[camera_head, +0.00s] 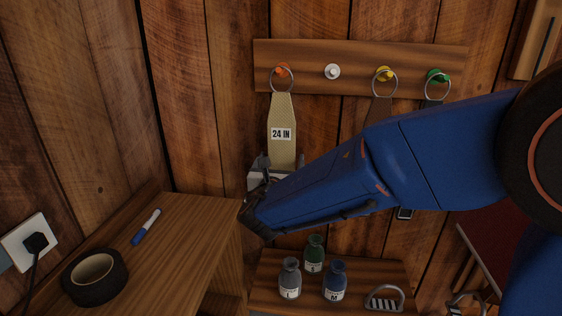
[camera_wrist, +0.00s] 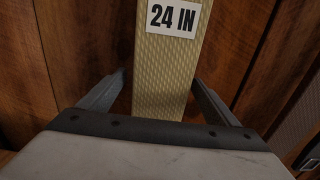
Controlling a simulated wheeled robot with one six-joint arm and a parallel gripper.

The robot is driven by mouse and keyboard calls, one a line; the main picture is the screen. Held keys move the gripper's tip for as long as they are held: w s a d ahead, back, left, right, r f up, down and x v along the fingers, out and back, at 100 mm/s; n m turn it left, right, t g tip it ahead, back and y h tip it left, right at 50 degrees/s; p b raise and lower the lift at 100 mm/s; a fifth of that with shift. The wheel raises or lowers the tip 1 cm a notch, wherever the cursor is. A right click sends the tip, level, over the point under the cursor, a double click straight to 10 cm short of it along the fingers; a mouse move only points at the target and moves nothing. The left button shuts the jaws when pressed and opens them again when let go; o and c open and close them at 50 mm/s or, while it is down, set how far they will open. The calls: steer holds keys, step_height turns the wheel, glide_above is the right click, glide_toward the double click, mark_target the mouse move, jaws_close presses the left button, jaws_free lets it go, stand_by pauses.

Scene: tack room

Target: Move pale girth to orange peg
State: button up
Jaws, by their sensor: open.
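The pale girth (camera_head: 284,118), labelled 24 IN, hangs by its metal ring from the orange peg (camera_head: 281,70) at the left end of the wall rack. Its lower end is hidden behind my gripper. My gripper (camera_head: 262,162) is at the lower part of the girth. In the wrist view, the pale girth (camera_wrist: 166,75) runs down between the two spread fingers of my gripper (camera_wrist: 164,95), with a gap on each side. The fingers are open.
The rack (camera_head: 350,55) also has a white peg (camera_head: 332,71) that is bare, and yellow (camera_head: 384,73) and green (camera_head: 436,76) pegs holding dark straps. A wooden cabinet (camera_head: 190,225) stands at left with black tape (camera_head: 95,277) and a marker (camera_head: 146,226). Bottles (camera_head: 335,281) stand on a low shelf.

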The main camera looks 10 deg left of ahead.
steer(key=s+d, duration=0.1)
steer(key=s, duration=1.6)
steer(key=w+d+f+m+g+h, duration=0.15)
steer(key=d+m+g+h, duration=0.4)
steer(key=d, duration=0.95)
steer(key=w+d+f+m+g+h, duration=0.1)
steer(key=d+f+m+g+h, duration=0.15)
steer(key=d+m, duration=1)
steer(key=s+d+f+m+g+y, duration=0.1)
steer(key=s+d+f+m+g, duration=0.2)
steer(key=s+d+m, duration=0.35)
steer(key=s+d+f+m+g+y, duration=0.25)
steer(key=s+d, duration=0.45)
steer(key=d, duration=0.4)
steer(key=s+a+m+y, duration=0.1)
steer(key=s+m+y, duration=0.2)
steer(key=s+m, duration=0.3)
steer(key=m, duration=0.3)
steer(key=shift+s+m, duration=0.15)
steer(key=shift+m, duration=0.15)
